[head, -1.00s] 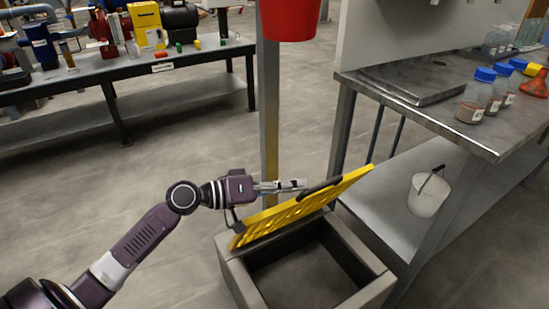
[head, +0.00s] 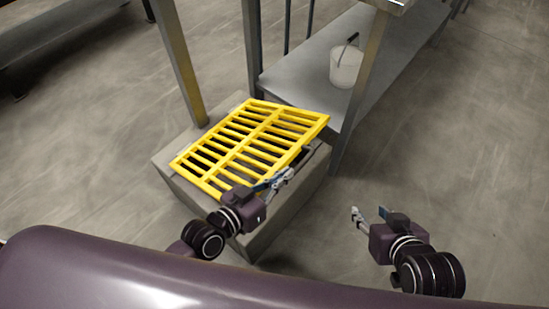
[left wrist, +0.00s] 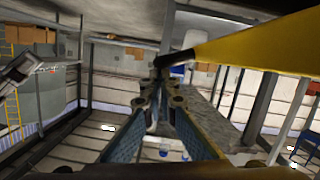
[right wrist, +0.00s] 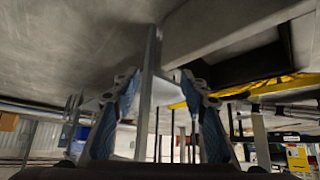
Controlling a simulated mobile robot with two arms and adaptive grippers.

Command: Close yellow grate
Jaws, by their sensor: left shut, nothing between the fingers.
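The yellow grate (head: 243,147) lies over the grey box-like pit frame (head: 258,232) in the head view. It is tilted, with its right side raised and a dark gap under it. My left gripper (head: 283,178) is shut and empty at the grate's near right edge; I cannot tell whether it touches. The left wrist view shows a yellow edge of the grate (left wrist: 265,42) with a dark piece at its end, close to the fingertips. My right gripper (head: 370,212) is open and empty, to the right of the frame. The grate also shows in the right wrist view (right wrist: 285,86).
A steel table with a lower shelf (head: 300,82) stands behind and right of the frame, with a white bucket (head: 346,67) on the shelf. A post (head: 181,62) rises behind the frame. The floor to the right is clear.

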